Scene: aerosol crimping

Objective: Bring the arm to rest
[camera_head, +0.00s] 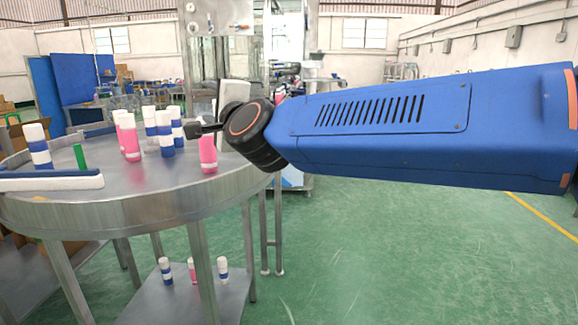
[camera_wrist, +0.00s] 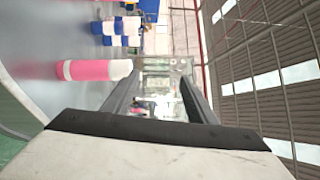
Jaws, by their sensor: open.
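My blue arm reaches in from the right in the head view, and my gripper (camera_head: 202,130) is over the right edge of the round metal table (camera_head: 150,205). In the wrist view my gripper (camera_wrist: 158,85) shows two dark fingers apart with nothing between them. A pink and white can (camera_head: 208,155) stands on the table just below the gripper in the head view. In the wrist view this pink can (camera_wrist: 95,69) lies left of the fingers, outside them. Whether the gripper touches it cannot be told.
Several blue-and-white cans (camera_head: 165,135) and another pink can (camera_head: 131,140) stand on the table. A green piece (camera_head: 80,157) and a white-and-blue rail (camera_head: 50,181) are at its left. More cans (camera_head: 192,270) stand on the lower shelf. The green floor (camera_head: 400,260) at right is clear.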

